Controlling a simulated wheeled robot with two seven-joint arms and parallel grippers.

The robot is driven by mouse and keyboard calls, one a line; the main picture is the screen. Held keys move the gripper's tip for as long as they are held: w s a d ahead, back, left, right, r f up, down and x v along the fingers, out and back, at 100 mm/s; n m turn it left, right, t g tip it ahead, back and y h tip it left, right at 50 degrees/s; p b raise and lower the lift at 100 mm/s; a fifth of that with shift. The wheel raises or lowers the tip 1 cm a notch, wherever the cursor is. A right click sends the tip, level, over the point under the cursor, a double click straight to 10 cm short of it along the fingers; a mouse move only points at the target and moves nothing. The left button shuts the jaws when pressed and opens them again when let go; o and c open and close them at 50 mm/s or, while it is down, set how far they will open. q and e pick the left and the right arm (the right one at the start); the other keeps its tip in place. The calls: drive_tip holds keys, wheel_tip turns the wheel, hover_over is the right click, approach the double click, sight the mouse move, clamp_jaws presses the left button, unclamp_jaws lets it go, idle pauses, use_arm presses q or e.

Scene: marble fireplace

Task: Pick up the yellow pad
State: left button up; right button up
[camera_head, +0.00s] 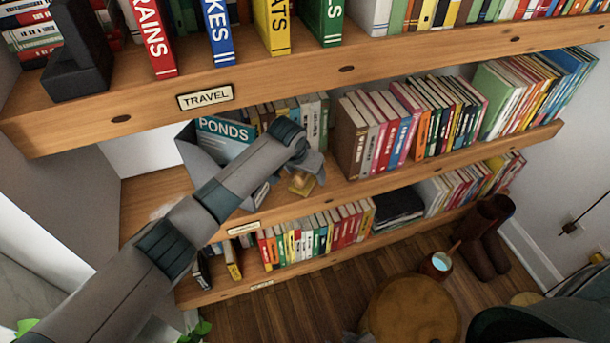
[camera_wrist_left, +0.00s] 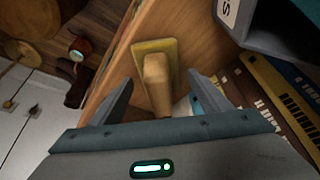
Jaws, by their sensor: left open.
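The yellow pad (camera_wrist_left: 167,46) lies on the wooden shelf, with a light wooden block-like handle (camera_wrist_left: 156,80) on top of it. In the head view the yellow pad (camera_head: 302,188) shows near the middle shelf's front edge, partly hidden by my gripper. My left gripper (camera_head: 307,170) reaches in from the left to this shelf. In the left wrist view my left gripper (camera_wrist_left: 159,84) is open, with one finger on each side of the handle. Whether the fingers touch it is unclear. My right gripper is not in view.
A grey holder with the PONDS book (camera_head: 225,135) stands left of the gripper. A row of books (camera_head: 375,135) stands to its right. The upper TRAVEL shelf (camera_head: 290,82) overhangs. A round stool (camera_head: 410,310) and boots (camera_head: 485,235) stand on the floor.

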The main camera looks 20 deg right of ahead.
use_arm(q)
drive_tip(key=shift+c, duration=0.6)
drive_tip(key=c, duration=1)
drive_tip(key=shift+c, duration=0.2)
drive_tip(key=shift+r, duration=0.15)
drive_tip(key=shift+r, duration=0.6)
wheel_tip(320, 180, up, 2)
drive_tip(key=shift+r+b, duration=0.1)
drive_tip(key=shift+b, duration=0.2)
drive_tip(key=s+a, duration=1.2)
drive_tip(key=s, duration=0.1)
drive_tip(key=shift+a, duration=0.15)
drive_tip(key=shift+s, duration=0.1)
